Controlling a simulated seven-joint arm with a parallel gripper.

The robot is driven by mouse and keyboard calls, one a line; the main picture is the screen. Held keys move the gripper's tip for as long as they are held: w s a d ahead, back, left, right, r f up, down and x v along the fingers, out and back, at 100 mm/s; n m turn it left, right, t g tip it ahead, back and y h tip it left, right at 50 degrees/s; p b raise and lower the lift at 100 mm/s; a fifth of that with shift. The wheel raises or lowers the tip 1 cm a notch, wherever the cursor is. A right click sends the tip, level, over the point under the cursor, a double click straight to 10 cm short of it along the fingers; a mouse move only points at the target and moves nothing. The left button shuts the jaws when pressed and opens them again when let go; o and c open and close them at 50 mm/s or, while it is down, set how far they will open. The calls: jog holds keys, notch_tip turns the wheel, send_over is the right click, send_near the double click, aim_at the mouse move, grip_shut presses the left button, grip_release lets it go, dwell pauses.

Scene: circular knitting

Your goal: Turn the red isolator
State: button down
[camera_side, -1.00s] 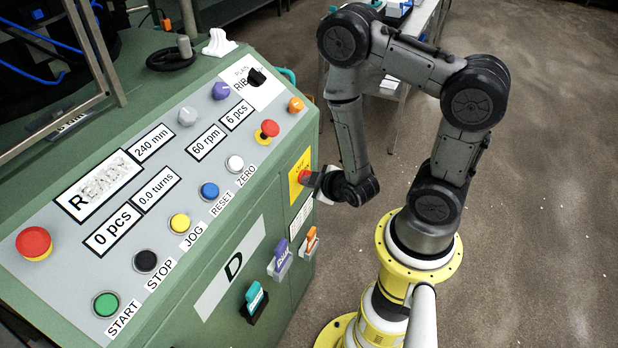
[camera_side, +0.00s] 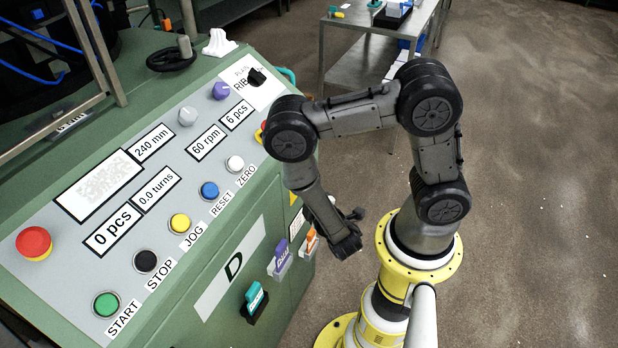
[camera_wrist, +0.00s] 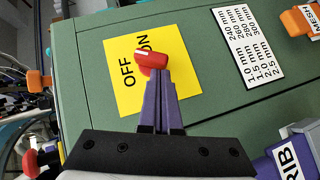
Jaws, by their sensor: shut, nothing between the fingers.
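The red isolator (camera_wrist: 152,60) is a small knob on a yellow plate (camera_wrist: 186,85) in the wrist view. Its white mark is at its upper-left end, beside the words OFF and ON. My gripper (camera_wrist: 160,72) has its purple fingers closed together, with nothing between them. The fingertips are just below the knob in the picture and overlap its lower edge; I cannot tell whether they touch it. In the side view my arm hides the isolator and most of its yellow plate.
A size label (camera_wrist: 248,45) and an orange MESH handle (camera_wrist: 300,20) are to the right of the plate. The purple RIB handle (camera_wrist: 285,160) is at lower right. The sloped panel holds several buttons, including a red mushroom button (camera_side: 34,243). A metal table (camera_side: 345,50) stands behind.

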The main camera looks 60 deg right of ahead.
jog(key=shift+d+f, duration=0.1)
jog(key=shift+f, duration=0.6)
dwell(0.5)
dwell(0.4)
